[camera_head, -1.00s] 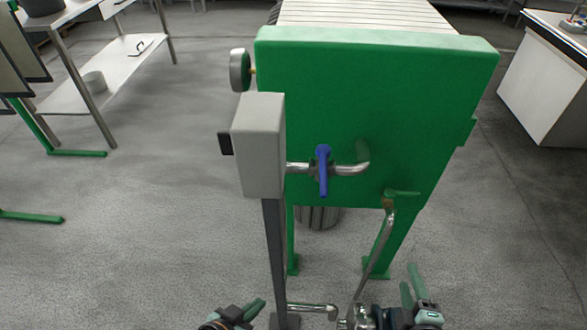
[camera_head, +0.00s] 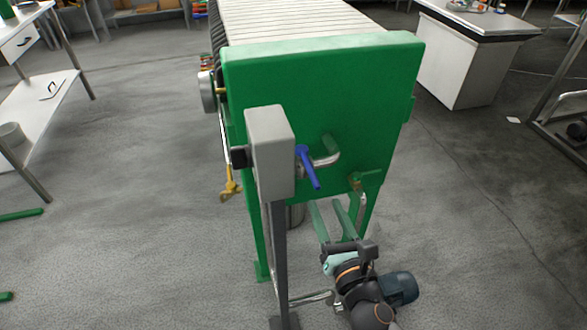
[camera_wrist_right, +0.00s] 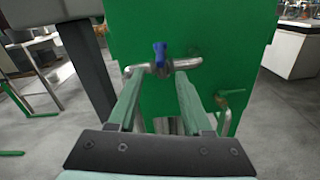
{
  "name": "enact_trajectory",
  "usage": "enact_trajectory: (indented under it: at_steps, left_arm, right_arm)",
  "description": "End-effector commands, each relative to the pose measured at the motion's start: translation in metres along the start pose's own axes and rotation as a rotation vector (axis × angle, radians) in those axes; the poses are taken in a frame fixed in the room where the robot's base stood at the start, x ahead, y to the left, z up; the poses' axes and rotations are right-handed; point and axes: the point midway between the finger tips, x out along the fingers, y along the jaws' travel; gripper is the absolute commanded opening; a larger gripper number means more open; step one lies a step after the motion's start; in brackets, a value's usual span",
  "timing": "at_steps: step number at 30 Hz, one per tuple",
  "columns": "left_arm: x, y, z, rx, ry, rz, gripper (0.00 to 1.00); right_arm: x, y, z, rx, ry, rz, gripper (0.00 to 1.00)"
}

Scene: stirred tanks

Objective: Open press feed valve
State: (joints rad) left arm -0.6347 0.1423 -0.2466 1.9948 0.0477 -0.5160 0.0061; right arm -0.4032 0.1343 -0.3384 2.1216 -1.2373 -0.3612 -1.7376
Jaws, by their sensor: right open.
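The valve with a blue lever handle (camera_head: 307,167) sits on a short shiny pipe at the front of the green press (camera_head: 330,90). The lever points down and slightly right in the head view. In the right wrist view the blue handle (camera_wrist_right: 159,54) stands beyond the fingertips, between them in the picture. My right gripper (camera_head: 326,204) is open and empty, its two green fingers pointing up toward the valve from below. In the right wrist view its fingers (camera_wrist_right: 160,78) are spread and apart from the handle. My left gripper is not in view.
A grey box on a post (camera_head: 270,155) stands just left of the valve. A lower pipe has a green handle (camera_head: 367,178). A yellow handle (camera_head: 230,185) hangs at left. Floor to the right is open.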

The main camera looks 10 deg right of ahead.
Motion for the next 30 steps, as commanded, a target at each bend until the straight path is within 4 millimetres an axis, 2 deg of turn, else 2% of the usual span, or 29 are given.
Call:
enact_trajectory:
  at_steps: [4, 8, 21, 25, 30]
  left_arm:
    - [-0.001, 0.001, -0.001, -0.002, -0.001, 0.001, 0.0]
    - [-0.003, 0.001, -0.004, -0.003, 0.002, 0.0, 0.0]
    - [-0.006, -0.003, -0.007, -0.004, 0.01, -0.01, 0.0]
    - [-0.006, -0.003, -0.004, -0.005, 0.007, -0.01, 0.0]
    - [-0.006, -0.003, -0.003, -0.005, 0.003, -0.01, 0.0]
  right_arm:
    - [0.009, 0.001, 0.002, -0.012, -0.004, 0.001, 0.5]
    - [0.026, 0.001, 0.003, -0.011, -0.005, 0.001, 0.5]
    - [0.103, 0.0, 0.001, -0.007, -0.003, -0.001, 0.5]
    - [0.117, 0.0, 0.0, -0.006, -0.002, 0.0, 0.5]
    - [0.124, 0.0, 0.0, -0.006, -0.001, 0.0, 0.5]
